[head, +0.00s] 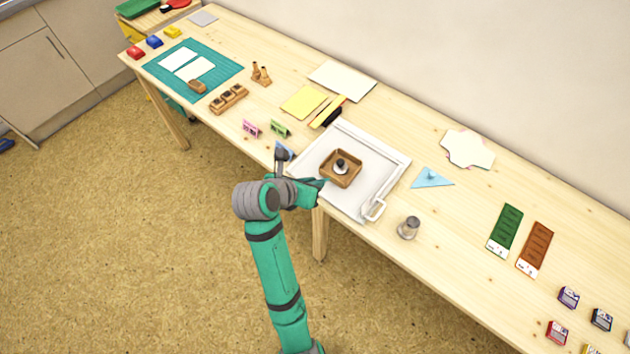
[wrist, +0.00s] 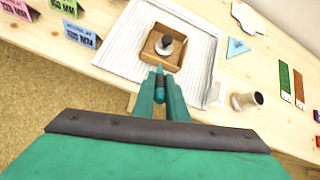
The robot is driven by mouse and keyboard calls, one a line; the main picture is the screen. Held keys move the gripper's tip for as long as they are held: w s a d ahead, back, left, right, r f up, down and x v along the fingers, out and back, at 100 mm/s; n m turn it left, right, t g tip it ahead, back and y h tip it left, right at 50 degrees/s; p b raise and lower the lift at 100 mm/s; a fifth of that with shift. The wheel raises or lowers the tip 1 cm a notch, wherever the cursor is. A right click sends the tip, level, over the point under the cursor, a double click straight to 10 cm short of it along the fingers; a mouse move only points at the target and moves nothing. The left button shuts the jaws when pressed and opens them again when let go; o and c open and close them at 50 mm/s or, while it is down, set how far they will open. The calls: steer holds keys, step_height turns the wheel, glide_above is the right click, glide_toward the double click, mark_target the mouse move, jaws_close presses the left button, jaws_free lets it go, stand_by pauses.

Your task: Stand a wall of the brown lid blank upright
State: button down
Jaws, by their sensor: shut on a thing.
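The brown lid blank (head: 341,168) lies on the white board near the table's front edge. Its walls look raised around its floor, forming a shallow open box. A round weight with a dark knob (head: 341,164) stands inside. In the wrist view the blank (wrist: 148,52) is straight ahead of my gripper (wrist: 160,73), with the knobbed weight (wrist: 165,43) in it.
The white board (head: 390,162) has a raised rim and a handle (head: 375,210) at front right. A grey metal cylinder (head: 409,228) and a blue triangle (head: 431,178) are to the right. Small pink (head: 251,128) and green (head: 280,129) cards stand to the left.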

steer(key=shift+s+a+r, duration=0.15)
steer(key=shift+s+r, duration=0.05)
steer(key=shift+r, duration=1.65)
steer(key=shift+s+a+r, duration=0.1)
steer(key=shift+s+r, duration=0.05)
steer(key=shift+r, duration=1.7)
